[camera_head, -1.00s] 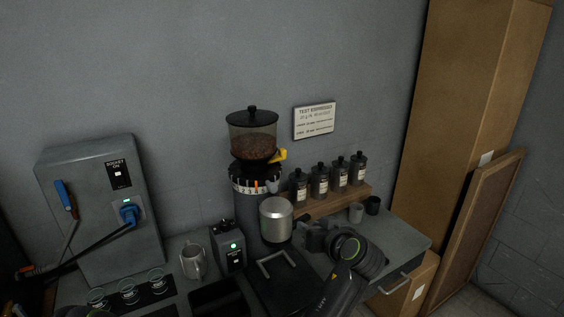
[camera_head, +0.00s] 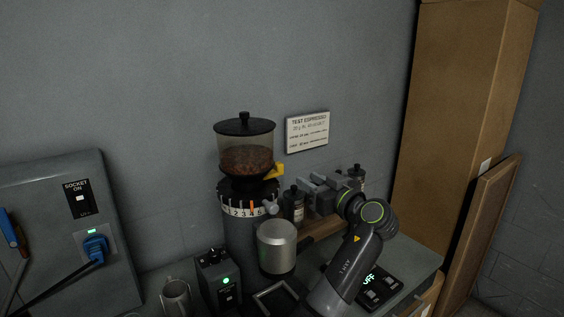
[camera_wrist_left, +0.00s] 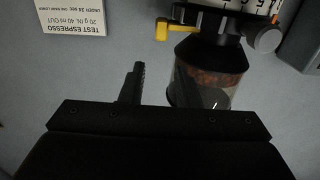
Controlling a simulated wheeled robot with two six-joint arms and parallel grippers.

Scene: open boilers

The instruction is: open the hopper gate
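The grinder's hopper (camera_head: 246,140) is a clear cylinder of brown beans with a black lid. The yellow gate handle (camera_head: 273,171) sticks out to the right of the hopper's neck; in the left wrist view it shows upside down (camera_wrist_left: 176,30). My left gripper (camera_head: 303,187) is right of the handle and a little lower in the picture, with its fingers toward the grinder. It looks open and empty, and does not appear to touch the handle. One dark finger stands clear in the wrist view; the other is hard to make out before the hopper. My right gripper is out of view.
Dark bottles (camera_head: 293,205) stand on a wooden shelf behind my left gripper, partly hidden. A silver cup (camera_head: 277,246) is in front of the grinder. A sign (camera_head: 307,131) hangs on the wall. A socket box (camera_head: 60,235) stands left, a scale (camera_head: 381,285) right.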

